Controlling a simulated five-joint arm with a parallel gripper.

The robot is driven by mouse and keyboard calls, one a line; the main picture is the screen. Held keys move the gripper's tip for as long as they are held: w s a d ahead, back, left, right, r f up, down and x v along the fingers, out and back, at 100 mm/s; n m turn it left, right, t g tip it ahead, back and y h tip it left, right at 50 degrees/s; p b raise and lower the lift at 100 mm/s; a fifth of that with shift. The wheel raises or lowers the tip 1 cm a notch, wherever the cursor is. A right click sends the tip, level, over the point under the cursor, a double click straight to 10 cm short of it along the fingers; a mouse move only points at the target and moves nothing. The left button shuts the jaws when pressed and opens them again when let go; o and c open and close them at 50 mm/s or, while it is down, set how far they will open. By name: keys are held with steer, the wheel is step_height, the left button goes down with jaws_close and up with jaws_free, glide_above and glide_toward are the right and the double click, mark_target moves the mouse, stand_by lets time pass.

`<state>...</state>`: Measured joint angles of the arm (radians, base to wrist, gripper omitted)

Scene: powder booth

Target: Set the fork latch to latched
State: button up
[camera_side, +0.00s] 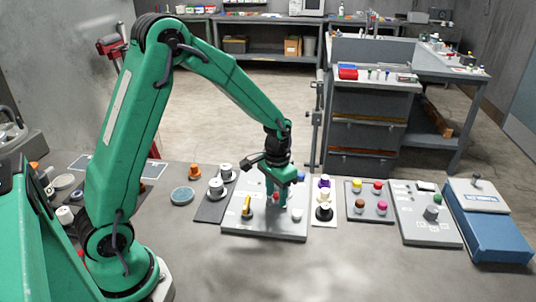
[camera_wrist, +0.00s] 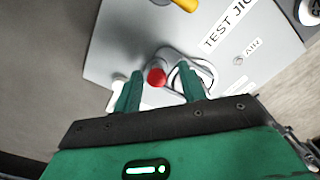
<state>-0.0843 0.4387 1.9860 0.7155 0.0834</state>
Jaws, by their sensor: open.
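The grey test jig plate (camera_side: 262,229) lies on the table in the side view; its "TEST JIG" lettering shows on the plate in the wrist view (camera_wrist: 125,35). On it is a small lever with a red ball knob (camera_wrist: 157,76), apparently the fork latch, beside a rounded metal fitting. Whether it is latched I cannot tell. My gripper (camera_wrist: 162,84) is open, pointing down over the plate. The red knob appears between the fingertips, closer to the left finger; contact is not clear. The right finger partly covers the fitting. In the side view my gripper (camera_side: 282,197) mostly hides the knob.
A yellow handle (camera_side: 247,207) stands on the plate's left and a white knob (camera_side: 297,214) right of my gripper. A panel with coloured knobs (camera_side: 370,212), a grey control box (camera_side: 425,232) and a blue box (camera_side: 490,235) stand to the right. The front table is clear.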

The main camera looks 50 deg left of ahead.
mark_target(276, 193)
step_height(276, 193, up, 7)
steer(key=shift+r, duration=0.2)
stand_by(0.3)
steer(key=shift+r, duration=0.1)
steer(key=shift+s+r, duration=0.2)
steer(key=shift+r, duration=0.1)
steer(key=s+d+r+t, duration=0.1)
steer(key=s+r+t, duration=0.1)
steer(key=s+r, duration=0.4)
steer(key=s+d+r+t, duration=0.2)
steer(key=s+r, duration=0.4)
steer(key=s, duration=0.6)
steer(key=shift+s+d+t, duration=0.25)
steer(key=shift+s+t, duration=0.1)
steer(key=shift+t, duration=0.45)
